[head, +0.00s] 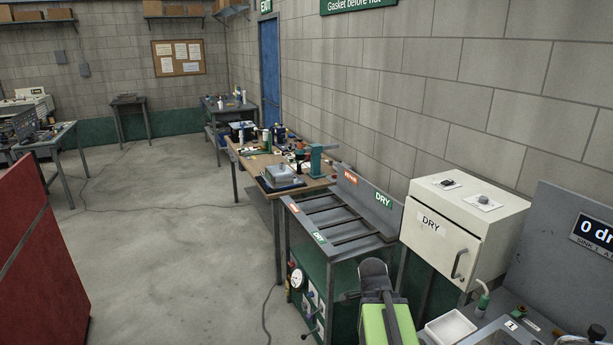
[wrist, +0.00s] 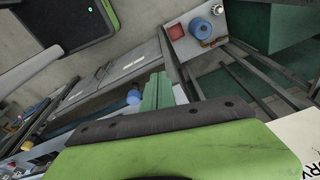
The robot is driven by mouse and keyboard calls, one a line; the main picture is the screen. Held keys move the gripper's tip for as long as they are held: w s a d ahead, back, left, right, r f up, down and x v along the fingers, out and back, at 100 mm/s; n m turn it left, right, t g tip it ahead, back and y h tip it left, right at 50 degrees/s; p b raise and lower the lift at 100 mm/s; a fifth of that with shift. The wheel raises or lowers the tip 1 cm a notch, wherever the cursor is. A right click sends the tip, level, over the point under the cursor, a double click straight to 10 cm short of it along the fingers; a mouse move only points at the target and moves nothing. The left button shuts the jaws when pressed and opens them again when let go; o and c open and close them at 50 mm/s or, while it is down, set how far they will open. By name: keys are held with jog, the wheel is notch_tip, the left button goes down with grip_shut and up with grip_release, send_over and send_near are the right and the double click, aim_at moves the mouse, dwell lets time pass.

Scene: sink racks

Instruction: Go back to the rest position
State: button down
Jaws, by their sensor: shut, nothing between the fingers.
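In the wrist view two pale green fingers of my gripper (wrist: 157,78) lie side by side beyond a dark bar. They are shut with nothing between them. In the head view my green and black arm shows at the lower middle, in front of the rack bench (head: 345,240) and left of the white DRY cabinet (head: 437,240). The fingers cannot be made out in that view. The arm holds nothing that I can see.
A wooden bench (head: 250,165) with tools and a green press (head: 316,158) stands beyond the rack. A white tray (head: 450,328) lies on the sink counter at the lower right. A red panel (head: 42,240) stands at left. The floor (head: 170,250) between is open, with a cable.

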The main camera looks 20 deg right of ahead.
jog(key=w+a+f+n+y+b, duration=0.1)
jog(key=w+a+f+n+y, duration=0.1)
jog(key=a+n, duration=1.7)
jog(key=shift+w+a+f, duration=0.15)
jog(key=shift+a, duration=0.9)
